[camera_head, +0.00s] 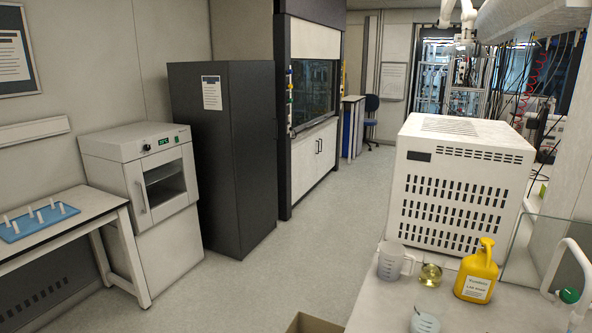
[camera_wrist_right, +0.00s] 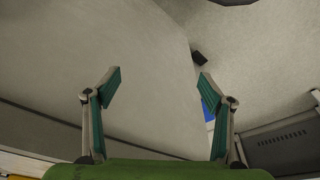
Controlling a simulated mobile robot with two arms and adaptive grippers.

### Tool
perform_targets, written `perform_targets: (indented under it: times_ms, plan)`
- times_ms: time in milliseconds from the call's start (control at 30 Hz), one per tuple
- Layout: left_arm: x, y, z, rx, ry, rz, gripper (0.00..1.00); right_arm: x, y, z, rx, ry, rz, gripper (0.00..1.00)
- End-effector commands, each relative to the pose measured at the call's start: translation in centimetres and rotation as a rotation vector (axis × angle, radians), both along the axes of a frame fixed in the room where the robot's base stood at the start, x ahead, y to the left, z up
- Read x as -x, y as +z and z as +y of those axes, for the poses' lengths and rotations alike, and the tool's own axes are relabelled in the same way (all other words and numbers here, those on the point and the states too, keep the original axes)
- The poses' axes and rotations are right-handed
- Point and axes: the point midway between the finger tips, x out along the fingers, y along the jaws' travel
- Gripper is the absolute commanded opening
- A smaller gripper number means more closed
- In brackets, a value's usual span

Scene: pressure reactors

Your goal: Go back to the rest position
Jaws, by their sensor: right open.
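My right gripper (camera_wrist_right: 158,88) shows in the right wrist view with its two fingers spread apart. It is open and nothing is between the fingers. Behind it are a pale flat surface and the grey floor. Neither gripper shows in the head view, and my left gripper is in no view.
In the head view, a bench at the right holds a white vented box (camera_head: 462,185), a plastic jug (camera_head: 389,263), a small flask (camera_head: 430,275) and a yellow bottle (camera_head: 479,268). An oven (camera_head: 150,180) and dark cabinet (camera_head: 225,155) stand left.

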Motion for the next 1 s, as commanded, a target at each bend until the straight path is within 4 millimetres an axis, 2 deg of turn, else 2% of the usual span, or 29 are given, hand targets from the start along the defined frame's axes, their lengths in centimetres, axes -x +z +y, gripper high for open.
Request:
perform_targets:
  times_ms: [33, 200, 367, 500, 600, 700, 800, 1000]
  plan:
    - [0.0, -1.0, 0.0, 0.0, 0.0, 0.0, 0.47, 0.5, -3.4, 0.0, 0.002, 0.001, 0.018, 0.74]
    - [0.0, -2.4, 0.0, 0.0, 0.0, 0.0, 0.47, 2.7, -12.4, -0.3, 0.005, 0.007, 0.048, 0.74]
    - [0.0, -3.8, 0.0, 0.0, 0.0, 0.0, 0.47, 6.0, -20.0, -0.7, 0.007, 0.013, 0.078, 0.74]
    - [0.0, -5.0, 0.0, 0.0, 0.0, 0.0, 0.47, 9.8, -25.8, -1.3, 0.011, 0.02, 0.105, 0.74]
    - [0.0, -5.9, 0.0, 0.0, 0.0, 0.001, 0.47, 12.9, -29.2, -1.9, 0.013, 0.024, 0.122, 0.74]
    - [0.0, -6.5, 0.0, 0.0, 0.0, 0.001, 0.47, 15.8, -31.8, -2.5, 0.016, 0.027, 0.138, 0.74]
    - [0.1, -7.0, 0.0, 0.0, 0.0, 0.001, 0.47, 18.0, -33.4, -2.9, 0.018, 0.03, 0.147, 0.74]
    - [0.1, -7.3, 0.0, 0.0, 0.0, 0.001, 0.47, 20.1, -34.5, -3.4, 0.02, 0.033, 0.156, 0.74]
